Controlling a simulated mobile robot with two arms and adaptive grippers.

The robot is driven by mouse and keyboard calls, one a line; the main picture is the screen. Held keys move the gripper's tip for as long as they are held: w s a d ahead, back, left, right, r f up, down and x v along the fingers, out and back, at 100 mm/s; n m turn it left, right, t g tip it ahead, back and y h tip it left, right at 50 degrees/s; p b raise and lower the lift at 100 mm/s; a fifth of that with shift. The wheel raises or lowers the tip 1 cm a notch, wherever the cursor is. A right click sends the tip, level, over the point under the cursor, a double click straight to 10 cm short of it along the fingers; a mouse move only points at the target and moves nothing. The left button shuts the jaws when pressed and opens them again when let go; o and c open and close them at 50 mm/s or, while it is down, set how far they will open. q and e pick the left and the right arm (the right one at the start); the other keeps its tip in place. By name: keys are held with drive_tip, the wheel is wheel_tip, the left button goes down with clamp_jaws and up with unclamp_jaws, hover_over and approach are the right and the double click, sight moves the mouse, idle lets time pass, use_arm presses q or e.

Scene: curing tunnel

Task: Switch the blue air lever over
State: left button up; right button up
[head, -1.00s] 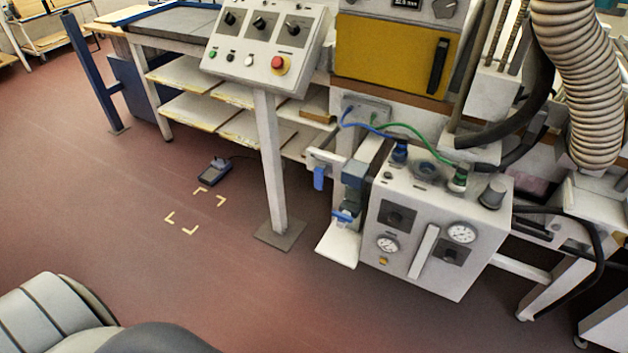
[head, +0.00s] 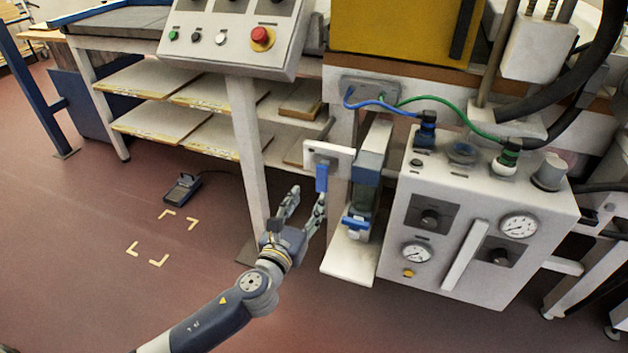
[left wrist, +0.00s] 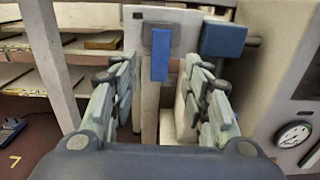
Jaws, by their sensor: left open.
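The blue air lever (head: 322,177) hangs down from a white plate (head: 340,154) on a post left of the grey pneumatic box. It also shows in the left wrist view (left wrist: 160,66), pointing straight down from a dark pivot block. My left gripper (head: 304,198) is open and empty, just below and left of the lever in the head view. In the left wrist view its two fingers (left wrist: 162,75) stand on either side of the lever, which appears beyond and between the tips; contact is not visible. My right gripper is not in view.
A filter unit with a blue valve (head: 357,222) stands right of the lever, above a white ledge (head: 350,258). The gauge box (head: 470,230) is further right. The control panel's post (head: 246,150) rises close on the left. Open floor lies at lower left.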

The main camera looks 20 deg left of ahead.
sight(321, 179)
use_arm(q)
drive_tip(key=w+b, duration=0.1)
drive_tip(key=w, duration=0.8)
drive_tip(key=shift+d, duration=0.15)
drive_tip(key=shift+w, duration=0.8)
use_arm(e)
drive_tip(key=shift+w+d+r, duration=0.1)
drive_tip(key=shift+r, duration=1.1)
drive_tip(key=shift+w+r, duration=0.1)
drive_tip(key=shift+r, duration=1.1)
use_arm(q)
clamp_jaws()
